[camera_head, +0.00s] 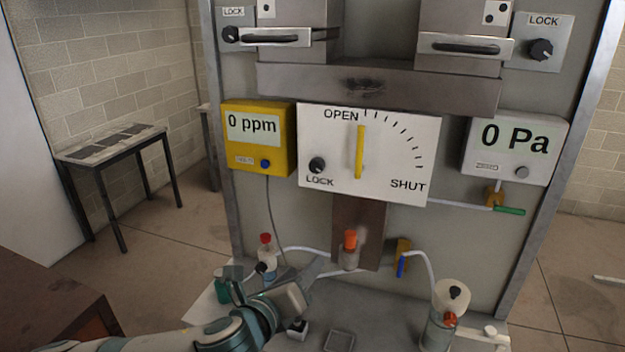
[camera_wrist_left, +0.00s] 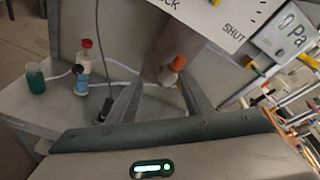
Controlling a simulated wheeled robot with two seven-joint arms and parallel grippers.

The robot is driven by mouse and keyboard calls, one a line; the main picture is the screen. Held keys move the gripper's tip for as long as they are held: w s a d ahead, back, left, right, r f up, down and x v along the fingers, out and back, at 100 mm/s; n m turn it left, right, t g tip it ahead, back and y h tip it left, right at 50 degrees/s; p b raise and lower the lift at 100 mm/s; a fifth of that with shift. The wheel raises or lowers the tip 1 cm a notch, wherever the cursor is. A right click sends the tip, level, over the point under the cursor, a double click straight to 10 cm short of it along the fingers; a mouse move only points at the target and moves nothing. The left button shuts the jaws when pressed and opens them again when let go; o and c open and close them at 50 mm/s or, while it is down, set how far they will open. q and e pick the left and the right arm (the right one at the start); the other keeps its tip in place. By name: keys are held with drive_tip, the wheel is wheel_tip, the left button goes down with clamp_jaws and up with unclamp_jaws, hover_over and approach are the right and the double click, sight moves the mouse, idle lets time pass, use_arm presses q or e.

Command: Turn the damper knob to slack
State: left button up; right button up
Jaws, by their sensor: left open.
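A white damper plate (camera_head: 400,150) is on the upright panel, with a yellow lever (camera_head: 360,152) standing nearly upright close to the word OPEN. A small black knob (camera_head: 317,165) sits at the plate's lower left, just above the word LOCK; no word "slack" is readable. Part of the plate also shows in the left wrist view (camera_wrist_left: 215,20), with its knob out of frame. My left gripper (camera_head: 317,274) is below the plate and clear of the knob. In the left wrist view its two fingers (camera_wrist_left: 160,92) are apart with nothing held between them. My right gripper is not in view.
A yellow 0 ppm meter (camera_head: 282,160) and a white 0 Pa gauge (camera_head: 510,150) flank the plate. An orange-capped bottle (camera_head: 350,256), a red-capped bottle (camera_head: 267,262) and tubing stand low before the panel. A canister (camera_head: 443,312) is at the right.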

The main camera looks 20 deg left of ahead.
use_arm(q)
drive_tip(key=w+a+r+m+t, duration=0.3)
drive_tip(key=a+r+m, duration=0.2)
drive_tip(key=r+m, duration=0.5)
drive_tip(key=shift+w+a+r, duration=0.2)
drive_tip(key=shift+r, duration=0.65)
use_arm(e)
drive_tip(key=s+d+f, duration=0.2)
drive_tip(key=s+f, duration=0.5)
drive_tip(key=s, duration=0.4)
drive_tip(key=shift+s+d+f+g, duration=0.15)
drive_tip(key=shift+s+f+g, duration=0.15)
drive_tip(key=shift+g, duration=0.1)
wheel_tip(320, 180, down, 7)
drive_tip(key=b, duration=0.7)
use_arm(q)
drive_tip(key=p, duration=0.5)
approach(314, 169)
drive_tip(key=w, duration=0.7)
drive_tip(key=shift+w+d+r, duration=0.2)
drive_tip(key=shift+d, duration=0.2)
drive_tip(key=shift+w+f+p, duration=0.15)
drive_tip(key=shift+w+p, duration=0.2)
drive_tip(key=shift+w, duration=0.3)
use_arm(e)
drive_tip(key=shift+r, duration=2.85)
